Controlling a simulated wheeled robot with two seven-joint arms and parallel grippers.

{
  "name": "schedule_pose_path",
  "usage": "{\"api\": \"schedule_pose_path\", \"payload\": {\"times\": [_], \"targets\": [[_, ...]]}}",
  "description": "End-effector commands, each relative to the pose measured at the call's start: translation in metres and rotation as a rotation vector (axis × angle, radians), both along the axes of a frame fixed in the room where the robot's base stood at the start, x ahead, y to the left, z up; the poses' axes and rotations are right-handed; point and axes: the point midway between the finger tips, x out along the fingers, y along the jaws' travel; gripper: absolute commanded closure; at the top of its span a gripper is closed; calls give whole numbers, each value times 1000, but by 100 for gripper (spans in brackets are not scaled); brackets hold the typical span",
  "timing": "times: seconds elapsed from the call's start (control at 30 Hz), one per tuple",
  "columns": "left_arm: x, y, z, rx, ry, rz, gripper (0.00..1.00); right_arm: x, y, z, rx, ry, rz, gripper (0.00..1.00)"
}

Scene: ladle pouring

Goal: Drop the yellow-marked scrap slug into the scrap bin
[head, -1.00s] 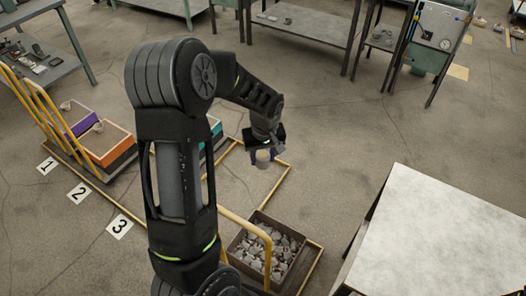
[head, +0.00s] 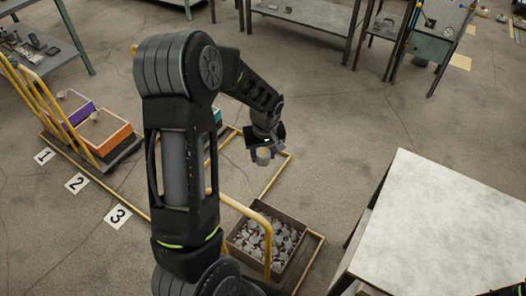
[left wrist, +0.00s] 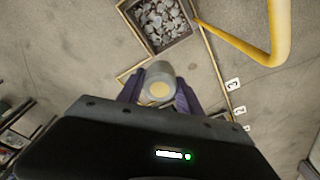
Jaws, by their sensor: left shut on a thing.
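My left gripper (head: 264,148) is shut on the scrap slug (head: 263,157), a short grey cylinder. In the left wrist view the slug (left wrist: 159,78) sits between the purple fingers of the gripper (left wrist: 160,95), with a yellow disc on the end facing the camera. The gripper holds it in the air, clear of the floor. A dark open-topped bin (head: 290,257) full of grey scrap pieces stands nearer to me, below the gripper in the head view. The bin also shows at the top of the left wrist view (left wrist: 178,42). The slug is not over it in either view.
A yellow rail (head: 235,206) rises beside the bin. Orange (head: 113,147) and purple (head: 82,113) crates stand at the left by floor numbers 1, 2 and 3. A pale-topped table (head: 450,220) stands at the right. Open floor lies beyond the gripper.

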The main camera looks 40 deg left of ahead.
Motion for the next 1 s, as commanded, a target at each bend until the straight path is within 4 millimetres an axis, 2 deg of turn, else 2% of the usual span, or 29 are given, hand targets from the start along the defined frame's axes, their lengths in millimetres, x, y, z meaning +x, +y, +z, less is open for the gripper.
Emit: {"api": "schedule_pose_path", "payload": {"times": [0.23,0.27,0.57,0.87,1.0], "targets": [[0,0,0,1,-1,-1,100,0,0,0,0,0,0,32],[0,0,0,1,-1,-1,57,0,0,0,0,0,0,32],[0,0,0,0,0,-1,32,0,0,0,0,0,0,32],[0,0,1,0,0,-1,32,0,0,-1,0,0,0,32],[0,-1,12,1,-2,-1,32,0,0,-3,0,0,0,32]]}}
